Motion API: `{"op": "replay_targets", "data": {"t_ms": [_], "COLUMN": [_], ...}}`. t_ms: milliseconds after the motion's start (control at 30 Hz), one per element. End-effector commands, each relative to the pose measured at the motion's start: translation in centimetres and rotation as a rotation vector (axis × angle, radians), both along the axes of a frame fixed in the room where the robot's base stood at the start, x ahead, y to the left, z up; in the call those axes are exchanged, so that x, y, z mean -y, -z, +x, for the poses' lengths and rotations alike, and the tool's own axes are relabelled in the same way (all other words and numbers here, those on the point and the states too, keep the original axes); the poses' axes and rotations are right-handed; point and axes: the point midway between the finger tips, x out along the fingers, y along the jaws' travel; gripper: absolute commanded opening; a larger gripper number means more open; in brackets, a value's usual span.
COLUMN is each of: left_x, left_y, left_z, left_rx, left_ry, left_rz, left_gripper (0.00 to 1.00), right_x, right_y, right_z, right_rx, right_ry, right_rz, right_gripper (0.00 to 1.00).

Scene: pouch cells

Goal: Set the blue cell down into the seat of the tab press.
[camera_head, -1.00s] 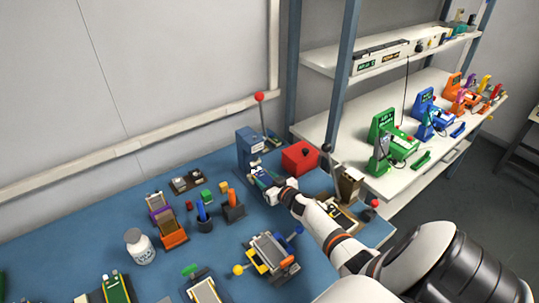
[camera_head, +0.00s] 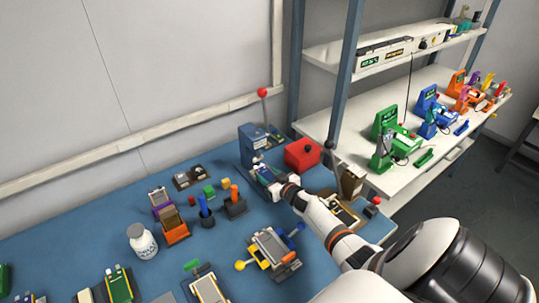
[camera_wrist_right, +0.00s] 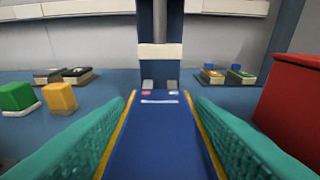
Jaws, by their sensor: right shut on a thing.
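My right gripper (camera_head: 263,173) is shut on the blue cell (camera_wrist_right: 155,135), at the front of the blue tab press (camera_head: 250,140). In the right wrist view the teal finger pads grip the cell's two long sides. The cell looks flat, with yellow edges and two grey metal tabs at its far end, pointing at the press column (camera_wrist_right: 160,20). The gripper and cell hide the seat, so I cannot tell whether the cell touches it. My left gripper is not in view.
A red box (camera_head: 303,154) stands close right of the press. The press's red-balled lever (camera_head: 262,93) rises behind it. A brown stand (camera_head: 351,182) is beside my right arm.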

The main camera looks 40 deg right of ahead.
Motion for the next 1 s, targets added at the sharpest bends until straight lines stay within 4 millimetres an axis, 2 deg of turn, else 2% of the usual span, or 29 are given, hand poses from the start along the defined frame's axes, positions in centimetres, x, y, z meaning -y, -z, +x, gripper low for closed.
{"op": "replay_targets", "data": {"t_ms": [433, 1000], "left_x": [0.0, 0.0], "left_y": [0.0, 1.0], "left_z": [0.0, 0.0], "left_rx": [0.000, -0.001], "left_ry": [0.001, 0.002], "left_rz": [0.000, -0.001], "left_gripper": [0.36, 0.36], "right_x": [0.0, 0.0], "right_y": [0.1, 1.2], "right_z": [0.1, 0.1], "right_rx": [0.001, 0.001], "right_ry": [0.000, -0.001], "right_rz": [0.000, 0.000], "right_gripper": [0.29, 0.29]}}
